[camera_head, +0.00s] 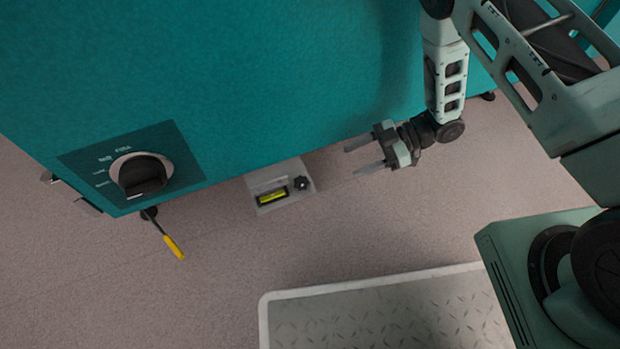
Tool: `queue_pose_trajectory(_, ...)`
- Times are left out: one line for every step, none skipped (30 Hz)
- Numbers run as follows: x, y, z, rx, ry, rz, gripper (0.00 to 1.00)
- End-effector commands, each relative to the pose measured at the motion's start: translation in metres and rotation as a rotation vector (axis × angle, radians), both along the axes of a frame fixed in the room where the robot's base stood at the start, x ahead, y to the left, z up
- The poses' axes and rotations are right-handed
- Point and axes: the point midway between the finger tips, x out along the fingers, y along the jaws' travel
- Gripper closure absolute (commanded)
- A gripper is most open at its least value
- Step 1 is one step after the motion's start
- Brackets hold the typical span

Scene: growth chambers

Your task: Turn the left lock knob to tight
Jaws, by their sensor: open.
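A large black knob (142,176) in a pale ring sits on a dark panel (185,150) at the lower left of the teal cabinet. Small white marks stand around the ring, too small to read. I see no label naming it the left lock knob, and I cannot tell whether it is tight. My gripper (353,161) is right of centre, its two fingers apart and pointing left. It is empty, well to the right of the knob, and touches nothing that I can see.
A small grey box (262,181) with a yellow display and a small black knob (301,183) is at the cabinet's lower edge. A yellow-handled lever (173,246) sticks out below the panel. A light-rimmed metal plate (350,290) lies on the floor in front.

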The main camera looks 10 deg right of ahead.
Motion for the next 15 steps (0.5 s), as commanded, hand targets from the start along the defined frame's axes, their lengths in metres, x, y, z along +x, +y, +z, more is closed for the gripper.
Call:
queue_pose_trajectory(-0.002,0.012,-0.011,0.000,0.000,0.004,0.42)
queue_pose_trajectory(-0.003,0.017,-0.013,0.000,0.001,0.004,0.42)
queue_pose_trajectory(-0.003,0.025,-0.016,0.000,0.000,0.004,0.42)
queue_pose_trajectory(-0.004,0.031,-0.019,0.000,-0.001,0.004,0.42)
queue_pose_trajectory(-0.005,0.037,-0.021,0.000,0.000,0.004,0.42)
queue_pose_trajectory(-0.005,0.045,-0.024,0.000,0.000,0.003,0.42)
queue_pose_trajectory(-0.006,0.050,-0.027,0.000,-0.001,0.004,0.42)
queue_pose_trajectory(-0.007,0.056,-0.029,0.000,-0.001,0.004,0.42)
queue_pose_trajectory(-0.007,0.064,-0.032,0.000,-0.001,0.004,0.42)
queue_pose_trajectory(-0.008,0.069,-0.034,0.000,-0.002,0.004,0.42)
queue_pose_trajectory(-0.008,0.075,-0.036,0.000,-0.002,0.003,0.42)
queue_pose_trajectory(-0.009,0.082,-0.039,0.000,-0.002,0.004,0.42)
queue_pose_trajectory(-0.010,0.087,-0.041,0.000,-0.001,0.003,0.42)
queue_pose_trajectory(-0.010,0.091,-0.043,0.000,-0.001,0.002,0.42)
queue_pose_trajectory(-0.011,0.097,-0.044,0.000,-0.001,0.003,0.42)
